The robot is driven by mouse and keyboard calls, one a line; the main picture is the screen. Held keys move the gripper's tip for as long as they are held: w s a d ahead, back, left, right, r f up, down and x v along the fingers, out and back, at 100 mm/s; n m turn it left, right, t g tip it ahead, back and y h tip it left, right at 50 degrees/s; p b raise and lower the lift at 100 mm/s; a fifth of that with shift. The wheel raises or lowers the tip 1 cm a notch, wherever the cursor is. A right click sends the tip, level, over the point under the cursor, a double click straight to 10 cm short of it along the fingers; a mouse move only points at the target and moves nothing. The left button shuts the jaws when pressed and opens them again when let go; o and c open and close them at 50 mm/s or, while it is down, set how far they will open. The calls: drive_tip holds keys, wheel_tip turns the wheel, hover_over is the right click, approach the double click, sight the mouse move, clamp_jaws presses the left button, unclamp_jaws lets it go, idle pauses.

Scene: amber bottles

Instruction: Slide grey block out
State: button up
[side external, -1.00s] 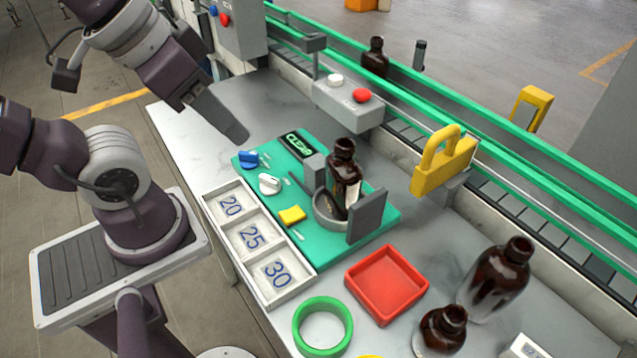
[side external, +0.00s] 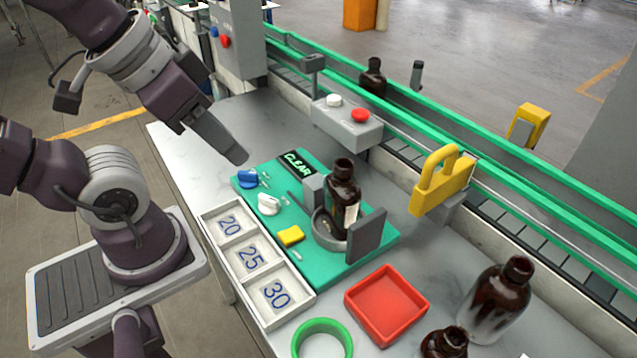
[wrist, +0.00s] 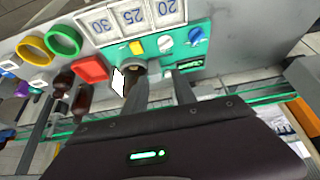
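Two upright grey blocks stand on the teal board (side external: 345,268). The smaller one (side external: 313,189) is left of and behind the amber bottle (side external: 343,205); the larger one (side external: 367,236) is to the bottle's right, in front. The bottle stands upright in a grey ring holder (side external: 328,240) between them. My gripper (side external: 235,155) hangs above and left of the board, apart from the blocks. In the wrist view its two dark fingers (wrist: 162,82) are apart, with nothing visible between them. They partly hide the bottle and holder area there.
A white tray marked 20, 25, 30 (side external: 238,242) lies left of the board. A red tray (side external: 405,277), green ring (side external: 345,335) and more amber bottles (side external: 498,300) are at the front. A grey button box (side external: 345,125), yellow padlock (side external: 440,185) and conveyor border the back.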

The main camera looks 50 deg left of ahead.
drive_tip(key=shift+o, duration=0.5)
drive_tip(key=o, duration=0.3)
drive_tip(key=shift+w+m, duration=0.25)
drive_tip(key=shift+m, duration=0.15)
drive_tip(key=shift+o, duration=0.2)
drive_tip(key=m+g, duration=0.5)
drive_tip(key=m, duration=1.1)
hover_over(317, 181)
drive_tip(key=s, duration=0.1)
wheel_tip(317, 181, down, 5)
drive_tip(key=shift+a+r, duration=0.1)
drive_tip(key=shift+a, duration=0.05)
drive_tip(key=shift+w+f+m+g, duration=0.15)
drive_tip(key=shift+w+f+m, duration=0.15)
drive_tip(key=shift+f, duration=0.2)
drive_tip(key=shift+w+f+m+g, duration=0.15)
drive_tip(key=shift+f+m, duration=0.15)
drive_tip(key=shift+f, duration=0.2)
wheel_tip(317, 181, down, 6)
drive_tip(key=shift+f, duration=0.1)
clamp_jaws()
